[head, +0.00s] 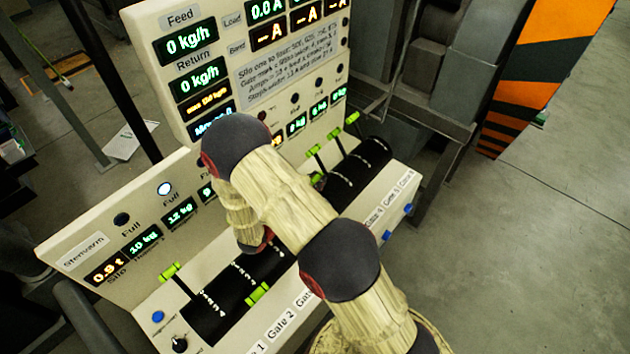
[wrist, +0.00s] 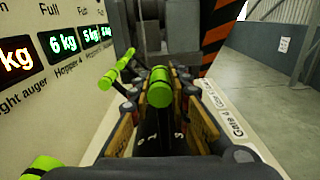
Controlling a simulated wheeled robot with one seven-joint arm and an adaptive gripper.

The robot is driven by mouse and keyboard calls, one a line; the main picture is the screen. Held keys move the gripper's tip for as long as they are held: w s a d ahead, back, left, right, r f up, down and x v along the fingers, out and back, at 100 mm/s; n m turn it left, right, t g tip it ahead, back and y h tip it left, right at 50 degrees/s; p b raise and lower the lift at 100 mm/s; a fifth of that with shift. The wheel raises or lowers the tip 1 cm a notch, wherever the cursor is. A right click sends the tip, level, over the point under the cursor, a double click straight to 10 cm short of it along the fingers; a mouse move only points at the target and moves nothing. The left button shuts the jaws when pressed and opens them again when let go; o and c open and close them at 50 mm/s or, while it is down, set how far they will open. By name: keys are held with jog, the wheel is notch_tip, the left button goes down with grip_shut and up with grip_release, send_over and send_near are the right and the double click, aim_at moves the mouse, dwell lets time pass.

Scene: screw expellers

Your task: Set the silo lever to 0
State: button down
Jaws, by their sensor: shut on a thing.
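The control panel's leftmost green-handled lever (head: 170,272) stands beside the black scale drum, below the display labelled Silo; it appears to be the silo lever. Another green handle (head: 257,292) sits lower on the same drum. In the wrist view, my gripper (wrist: 159,103) has its fingers on both sides of a green-handled lever (wrist: 160,86) and is shut on it. Which lever this is I cannot tell for sure; the label Gate 4 is just to its right.
More green levers (head: 313,150) stand on the far drum (head: 362,165); some show left of my gripper in the wrist view (wrist: 107,79). A green handle (wrist: 42,166) is at lower left. The upright display panel (head: 180,95) rises behind. Open floor (head: 540,230) lies right.

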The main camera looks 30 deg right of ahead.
dwell(0.4)
jog(key=shift+w+a+n+p, duration=0.2)
jog(key=shift+w+n+p, duration=0.3)
jog(key=shift+n, duration=0.1)
jog(key=shift+w+a+f+n, duration=0.15)
jog(key=shift+w+a+n, duration=0.1)
jog(key=shift+w+n, duration=0.5)
jog(key=shift+s, duration=0.2)
jog(key=c, duration=1.8)
grip_release()
jog(key=shift+o, duration=0.7)
jog(key=v, duration=1.2)
